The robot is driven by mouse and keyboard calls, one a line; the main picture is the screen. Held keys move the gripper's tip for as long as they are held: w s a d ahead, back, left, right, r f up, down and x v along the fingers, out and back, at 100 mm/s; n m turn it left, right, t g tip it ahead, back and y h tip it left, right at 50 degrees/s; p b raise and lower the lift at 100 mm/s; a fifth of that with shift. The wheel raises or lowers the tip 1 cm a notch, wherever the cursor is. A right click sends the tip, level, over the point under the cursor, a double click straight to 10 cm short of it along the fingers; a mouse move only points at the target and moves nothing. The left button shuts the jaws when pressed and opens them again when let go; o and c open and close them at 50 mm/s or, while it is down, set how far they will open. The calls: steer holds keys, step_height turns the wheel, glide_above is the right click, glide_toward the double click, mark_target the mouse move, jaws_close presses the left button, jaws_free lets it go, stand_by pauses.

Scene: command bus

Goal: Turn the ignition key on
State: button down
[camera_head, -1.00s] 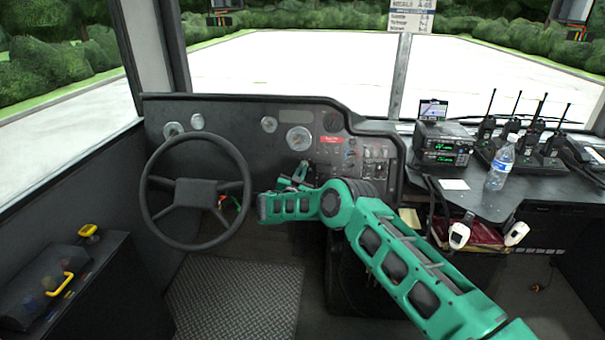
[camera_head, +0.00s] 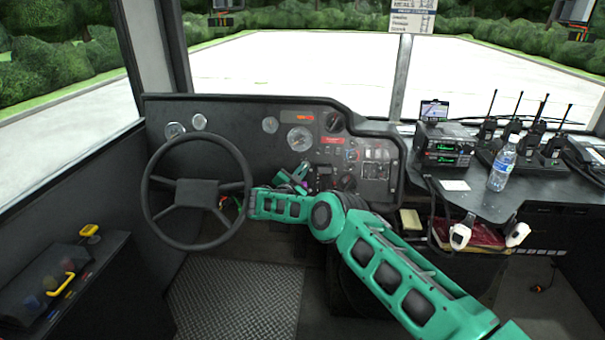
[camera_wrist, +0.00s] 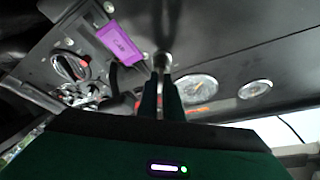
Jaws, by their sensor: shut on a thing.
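The ignition key sits at the metal lock (camera_wrist: 162,60) in the underside of the dashboard panel, seen in the wrist view. My gripper (camera_wrist: 161,80) has its two dark fingers closed together at the lock, shut on the key; the fingers mostly hide the key itself. A purple tag (camera_wrist: 122,42) with dark writing hangs just left of the fingers. In the head view my green arm reaches under the dashboard (camera_head: 225,122), right of the steering wheel. There the purple tag shows beside my wrist, and the key is too small to make out.
The steering wheel (camera_head: 245,190) is close to the left of my forearm. A bottle (camera_head: 500,168) and radios (camera_head: 442,145) stand on the right-hand console.

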steer(key=shift+a+f, duration=0.1)
steer(key=shift+a, duration=0.2)
steer(key=c, duration=1.9)
jaws_free()
steer(key=shift+d, duration=0.15)
steer(key=v, duration=1)
steer(key=shift+s, duration=0.3)
